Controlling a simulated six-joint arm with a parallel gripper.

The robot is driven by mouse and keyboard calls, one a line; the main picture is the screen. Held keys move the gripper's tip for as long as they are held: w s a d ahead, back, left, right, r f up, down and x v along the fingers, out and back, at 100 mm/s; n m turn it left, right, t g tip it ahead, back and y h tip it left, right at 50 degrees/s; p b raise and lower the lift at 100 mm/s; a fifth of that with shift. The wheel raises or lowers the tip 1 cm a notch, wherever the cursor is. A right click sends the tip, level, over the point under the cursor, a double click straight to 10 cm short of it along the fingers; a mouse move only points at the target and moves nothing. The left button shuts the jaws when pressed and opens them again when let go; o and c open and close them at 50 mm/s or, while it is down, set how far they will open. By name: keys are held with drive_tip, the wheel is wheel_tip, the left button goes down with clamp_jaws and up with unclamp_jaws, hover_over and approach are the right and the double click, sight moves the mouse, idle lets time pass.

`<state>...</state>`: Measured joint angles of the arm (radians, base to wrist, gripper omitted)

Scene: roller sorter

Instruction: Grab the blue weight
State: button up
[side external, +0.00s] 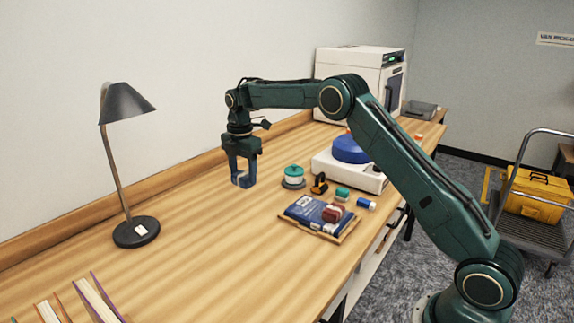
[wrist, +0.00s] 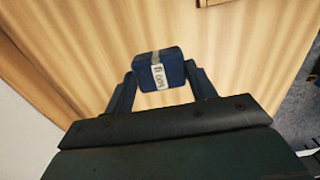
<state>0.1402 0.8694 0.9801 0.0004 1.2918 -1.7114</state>
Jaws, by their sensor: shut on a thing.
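My gripper (side external: 243,176) hangs above the wooden worktop, pointing down, left of the group of small objects. It is shut on the blue weight (wrist: 158,68), a blue block with rounded edges and a white printed label band. In the wrist view the block sits between the two fingers, one on each side. In the side view the weight (side external: 242,182) shows small and partly covered by the fingers, with a pale spot of the label. It appears held clear of the worktop.
A desk lamp (side external: 136,232) stands left of my gripper. To the right are a teal-topped round item (side external: 293,171), a yellow-and-black item (side external: 319,184), a white device with a blue dish (side external: 350,150), a flat blue packet (side external: 305,208) and small blocks. Worktop between lamp and packet is clear.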

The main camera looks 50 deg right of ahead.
sight(244, 174)
wheel_tip(244, 174, up, 9)
idle(0.4)
drive_tip(key=shift+d+r, duration=0.1)
idle(0.5)
